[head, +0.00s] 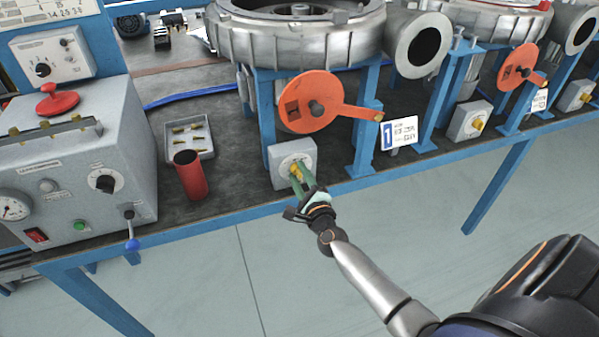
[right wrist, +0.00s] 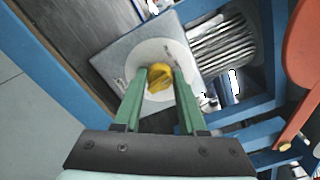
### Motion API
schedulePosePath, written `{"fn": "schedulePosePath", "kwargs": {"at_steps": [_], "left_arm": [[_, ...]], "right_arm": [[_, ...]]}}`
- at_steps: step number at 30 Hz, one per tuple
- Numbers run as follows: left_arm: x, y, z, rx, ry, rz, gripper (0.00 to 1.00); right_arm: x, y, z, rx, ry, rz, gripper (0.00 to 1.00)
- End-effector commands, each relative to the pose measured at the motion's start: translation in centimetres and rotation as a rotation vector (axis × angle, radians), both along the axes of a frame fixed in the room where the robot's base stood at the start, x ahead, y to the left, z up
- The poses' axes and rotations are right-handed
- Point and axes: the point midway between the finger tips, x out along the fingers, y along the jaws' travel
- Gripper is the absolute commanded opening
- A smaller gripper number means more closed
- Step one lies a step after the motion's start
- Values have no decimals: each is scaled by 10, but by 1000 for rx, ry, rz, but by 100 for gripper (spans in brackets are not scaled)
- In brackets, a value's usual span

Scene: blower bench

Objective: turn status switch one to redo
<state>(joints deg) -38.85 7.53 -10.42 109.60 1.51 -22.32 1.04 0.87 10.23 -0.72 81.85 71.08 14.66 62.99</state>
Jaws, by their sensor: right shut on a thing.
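Status switch one is a grey box (head: 280,165) with a round pale dial plate and a yellow knob (head: 297,169), at the bench's front edge below the first blower. In the right wrist view the yellow knob (right wrist: 160,77) sits between the green fingers of my right gripper (right wrist: 158,88). My right gripper (head: 303,178) is shut on the knob in the head view. The dial's markings are too small to read. My left gripper is not in view.
A red cup (head: 189,175) and a grey tray (head: 203,135) stand left. A second switch box (head: 468,121) is farther right. The floor in front is clear.

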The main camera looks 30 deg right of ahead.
Motion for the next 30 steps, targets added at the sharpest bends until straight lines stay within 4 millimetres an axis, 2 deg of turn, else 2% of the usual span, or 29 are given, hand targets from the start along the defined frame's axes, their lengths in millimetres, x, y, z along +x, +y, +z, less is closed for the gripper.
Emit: {"fn": "schedulePosePath", "kwargs": {"at_steps": [15,30], "left_arm": [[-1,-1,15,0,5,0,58],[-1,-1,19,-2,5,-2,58]], "right_arm": [[0,1,-2,-419,104,1,0],[0,1,-3,-571,139,0,0]]}}
